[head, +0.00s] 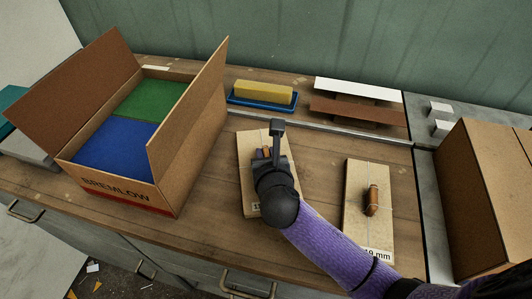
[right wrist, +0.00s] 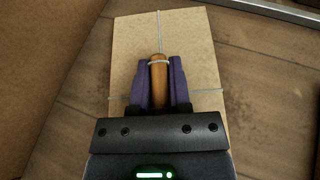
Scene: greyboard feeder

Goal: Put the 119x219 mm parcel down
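A flat tan parcel (head: 248,160) tied with pale string lies at the middle of the wooden worktop. Its label is mostly hidden by my right arm. My right gripper (head: 266,153) is over it, its fingers closed on both sides of the parcel's brown wooden handle (right wrist: 159,75). In the right wrist view the parcel (right wrist: 130,50) lies flat beneath the fingers; I cannot tell whether it touches the worktop. A second tan parcel (head: 354,205) with a brown handle lies to the right, its label ending in "19 mm". My left gripper is not in view.
An open cardboard box (head: 118,190) holding blue and green blocks stands at the left. A yellow block on a blue tray (head: 262,103), and a white and a brown strip (head: 355,110), lie at the back. A large carton (head: 475,200) stands at the right. Bare worktop (head: 322,180) separates the parcels.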

